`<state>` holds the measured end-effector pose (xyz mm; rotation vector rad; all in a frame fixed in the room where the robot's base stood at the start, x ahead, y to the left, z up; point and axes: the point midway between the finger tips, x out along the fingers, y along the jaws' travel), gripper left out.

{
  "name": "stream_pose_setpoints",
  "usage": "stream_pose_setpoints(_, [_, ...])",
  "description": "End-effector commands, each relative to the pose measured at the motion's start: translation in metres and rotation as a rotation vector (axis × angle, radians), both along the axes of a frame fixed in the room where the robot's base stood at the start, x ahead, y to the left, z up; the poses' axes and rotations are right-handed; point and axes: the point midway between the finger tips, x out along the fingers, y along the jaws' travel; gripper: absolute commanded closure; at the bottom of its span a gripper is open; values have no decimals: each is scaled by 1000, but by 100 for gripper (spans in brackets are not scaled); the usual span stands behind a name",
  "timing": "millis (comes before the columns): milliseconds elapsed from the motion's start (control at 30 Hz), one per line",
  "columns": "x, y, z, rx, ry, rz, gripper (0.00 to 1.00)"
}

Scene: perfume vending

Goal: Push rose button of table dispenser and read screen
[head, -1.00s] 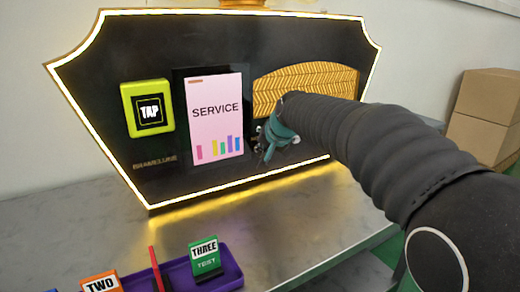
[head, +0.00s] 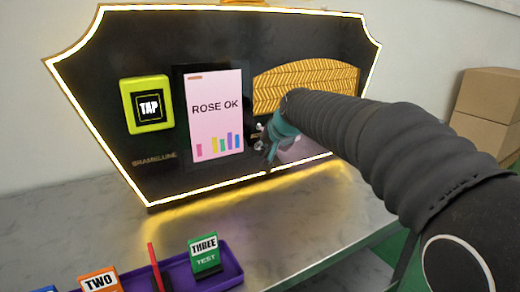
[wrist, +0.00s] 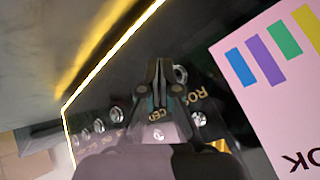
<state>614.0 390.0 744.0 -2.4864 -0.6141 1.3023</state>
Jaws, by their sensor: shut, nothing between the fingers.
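The table dispenser (head: 100,60) is a black panel with a lit gold edge, standing on the table. Its pink screen (head: 214,125) reads "ROSE OK" above small coloured bars; part of the screen also shows upside down in the wrist view (wrist: 270,100). My gripper (head: 268,158) is shut and empty, low on the panel to the right of the screen. In the wrist view its fingertips (wrist: 157,66) are close beside a silver round button (wrist: 181,74) near a partly hidden label starting "ROS". I cannot tell whether they touch it.
A yellow-green TAP reader (head: 148,105) is left of the screen. A purple tray (head: 228,268) with cards stands on the table in front. Several other silver buttons (wrist: 116,115) line the panel. Cardboard boxes (head: 485,110) are at the right.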

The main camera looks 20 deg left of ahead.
Motion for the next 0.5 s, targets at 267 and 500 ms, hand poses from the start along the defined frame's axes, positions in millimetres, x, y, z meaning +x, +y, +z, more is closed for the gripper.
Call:
stream_pose_setpoints(267, [0, -1, 0, 0, 0, 0, 100])
stream_pose_setpoints(500, [-10, -13, -1, 1, -1, -2, 100])
